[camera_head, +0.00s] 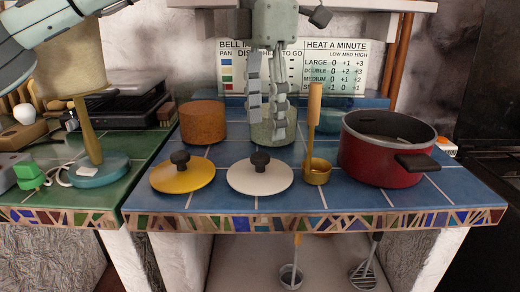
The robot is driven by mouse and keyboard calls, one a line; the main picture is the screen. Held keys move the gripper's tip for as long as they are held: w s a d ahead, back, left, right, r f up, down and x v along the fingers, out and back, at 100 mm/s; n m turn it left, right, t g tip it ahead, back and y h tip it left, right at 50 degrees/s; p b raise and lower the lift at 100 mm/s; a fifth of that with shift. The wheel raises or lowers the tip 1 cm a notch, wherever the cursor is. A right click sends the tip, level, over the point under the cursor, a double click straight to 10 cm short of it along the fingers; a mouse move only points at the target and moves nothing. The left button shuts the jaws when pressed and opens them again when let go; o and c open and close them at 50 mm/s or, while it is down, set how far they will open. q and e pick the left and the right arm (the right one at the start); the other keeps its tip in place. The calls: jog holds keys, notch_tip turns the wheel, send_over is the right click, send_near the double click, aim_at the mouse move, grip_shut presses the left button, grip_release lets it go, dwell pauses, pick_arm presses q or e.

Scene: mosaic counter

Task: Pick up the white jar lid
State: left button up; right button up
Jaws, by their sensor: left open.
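My left gripper (267,122) hangs fingers-down behind and above the lid. Its two fingers are apart, with nothing seen between them. It appears in front of a pale speckled jar (272,133) and hides part of it. I cannot tell whether the fingers touch that jar. My right gripper is not in view.
A yellow lid (182,180) lies left of the white one. A brass ladle (317,172) with an upright wooden handle stands close on its right, then a red pot (375,162). A brown canister (202,124) stands behind. A lamp (100,173) stands on the left counter.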

aim_at(260, 155)
pick_arm(q)
jog(key=shift+w, duration=0.35)
jog(key=shift+f, duration=0.3)
jog(key=shift+s+f, duration=0.2)
jog(key=shift+f, duration=0.65)
jog(key=f, duration=0.5)
jog(key=shift+w+a+f+p, duration=0.15)
jog(key=shift+a+p, duration=0.15)
jog(key=shift+a, duration=0.05)
grip_shut()
